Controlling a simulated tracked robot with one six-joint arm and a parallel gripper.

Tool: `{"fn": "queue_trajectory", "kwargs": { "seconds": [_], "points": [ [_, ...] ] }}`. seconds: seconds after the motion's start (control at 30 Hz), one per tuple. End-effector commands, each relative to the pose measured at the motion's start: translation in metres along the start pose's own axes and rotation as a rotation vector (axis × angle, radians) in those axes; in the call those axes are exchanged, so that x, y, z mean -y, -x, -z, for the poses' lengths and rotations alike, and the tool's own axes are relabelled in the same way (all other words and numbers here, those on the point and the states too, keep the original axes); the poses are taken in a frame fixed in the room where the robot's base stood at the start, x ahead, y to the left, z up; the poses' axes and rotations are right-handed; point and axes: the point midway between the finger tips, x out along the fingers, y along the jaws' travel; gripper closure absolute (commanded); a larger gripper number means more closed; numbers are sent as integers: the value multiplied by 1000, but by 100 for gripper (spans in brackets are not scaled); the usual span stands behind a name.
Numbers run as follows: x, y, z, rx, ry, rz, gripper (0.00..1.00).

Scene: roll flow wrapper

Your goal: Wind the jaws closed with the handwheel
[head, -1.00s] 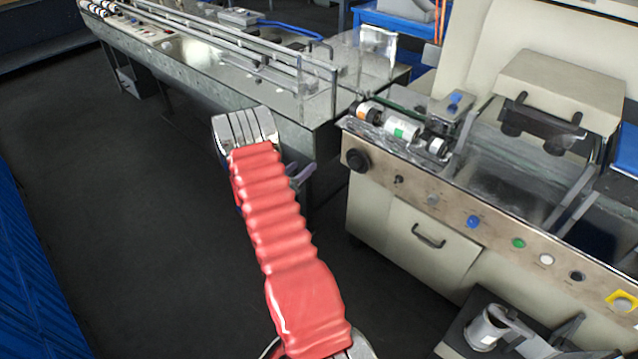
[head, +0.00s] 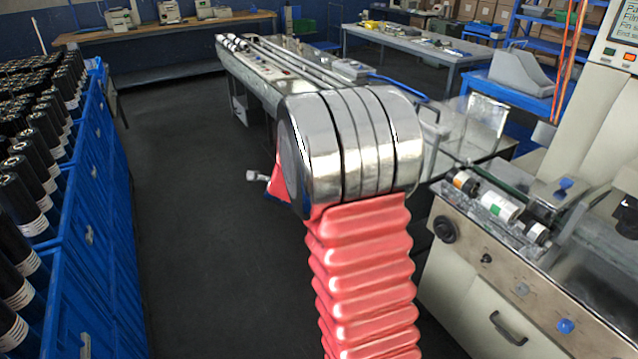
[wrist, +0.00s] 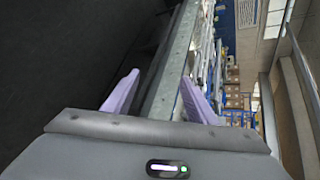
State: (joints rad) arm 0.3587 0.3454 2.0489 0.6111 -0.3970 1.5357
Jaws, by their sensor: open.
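The wrapping machine's metal front panel (head: 475,262) is at the right in the head view. A round black knob (head: 446,229) sits at its left end; I cannot tell if this is the handwheel. I cannot make out the machine's jaws. My gripper (wrist: 160,76) shows in the wrist view with its two pale purple fingers spread apart and nothing between them. A long metal edge (wrist: 172,75) runs beyond the fingers. In the head view my red-sleeved arm hides most of the gripper, which is well apart from the black knob.
A long metal conveyor bench (head: 262,88) runs behind my arm. Rolls (head: 500,206) lie on top of the machine. Blue cabinets (head: 85,250) bearing several black cylinders line the left side. The dark floor (head: 205,230) between them is clear.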

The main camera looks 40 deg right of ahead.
Motion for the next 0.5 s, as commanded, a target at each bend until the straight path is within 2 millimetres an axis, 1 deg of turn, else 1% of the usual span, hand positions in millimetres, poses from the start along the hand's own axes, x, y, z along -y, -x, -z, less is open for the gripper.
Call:
{"fn": "queue_trajectory", "kwargs": {
  "seconds": [0.03,0.1,0.17,0.2,0.33,0.47,0.5],
  "points": [
    [0,16,-15,32,62,-22,48],
    [-3,35,-32,73,162,-57,48],
    [-7,53,-44,109,247,-86,48],
    [-10,65,-52,133,306,-103,48],
    [-20,106,-74,212,497,-154,48],
    [-32,148,-88,291,692,-195,48],
    [-36,161,-92,316,754,-206,48]
  ]
}}
